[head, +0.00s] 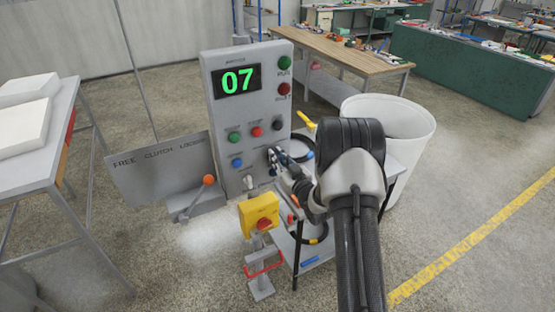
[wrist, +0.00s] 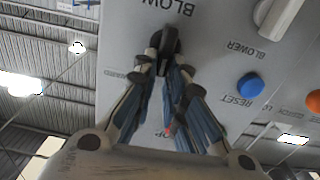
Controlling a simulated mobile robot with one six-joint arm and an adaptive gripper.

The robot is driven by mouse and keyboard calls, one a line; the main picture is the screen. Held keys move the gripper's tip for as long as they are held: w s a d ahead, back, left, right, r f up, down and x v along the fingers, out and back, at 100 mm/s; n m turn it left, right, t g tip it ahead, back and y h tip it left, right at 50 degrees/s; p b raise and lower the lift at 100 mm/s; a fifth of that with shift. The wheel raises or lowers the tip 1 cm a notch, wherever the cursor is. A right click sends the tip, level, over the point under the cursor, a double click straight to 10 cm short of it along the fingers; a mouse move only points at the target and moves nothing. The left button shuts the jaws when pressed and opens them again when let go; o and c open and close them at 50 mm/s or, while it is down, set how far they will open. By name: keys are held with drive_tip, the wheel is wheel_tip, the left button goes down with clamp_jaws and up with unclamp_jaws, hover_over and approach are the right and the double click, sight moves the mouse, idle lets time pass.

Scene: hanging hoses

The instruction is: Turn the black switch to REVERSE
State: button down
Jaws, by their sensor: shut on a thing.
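The grey control panel (head: 220,115) stands upright with a green "07" display (head: 237,80). My gripper (head: 273,156) reaches its lower right face from the right. In the wrist view my gripper (wrist: 164,62) has its two fingers closed around a black switch (wrist: 170,38). The fingertips hide part of the switch, and I cannot read which position it points to. Labels reading "BLOW" and a partly hidden "…OP" show near it. In the head view the held switch is mostly hidden by my gripper.
Green (head: 234,137), red (head: 257,131) and black (head: 277,125) controls sit just above, and a blue button (head: 237,162) to the left. A white bin (head: 405,125) stands right.

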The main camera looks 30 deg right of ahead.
drive_tip(key=n+b, duration=0.3)
drive_tip(key=b, duration=0.1)
drive_tip(key=a+n+b, duration=0.1)
drive_tip(key=n+b, duration=0.1)
drive_tip(key=b, duration=0.3)
drive_tip(key=f+n+b, duration=0.1)
drive_tip(key=n+b, duration=0.2)
drive_tip(key=b, duration=0.1)
drive_tip(key=shift+a+n+b, duration=0.3)
drive_tip(key=shift+a+b, duration=0.05)
drive_tip(key=shift+r, duration=0.1)
drive_tip(key=c, duration=1.7)
unclamp_jaws()
drive_tip(key=shift+o, duration=0.3)
drive_tip(key=shift+s, duration=0.1)
drive_tip(key=s, duration=1.2)
drive_tip(key=shift+d, duration=0.2)
drive_tip(key=shift+w, duration=0.1)
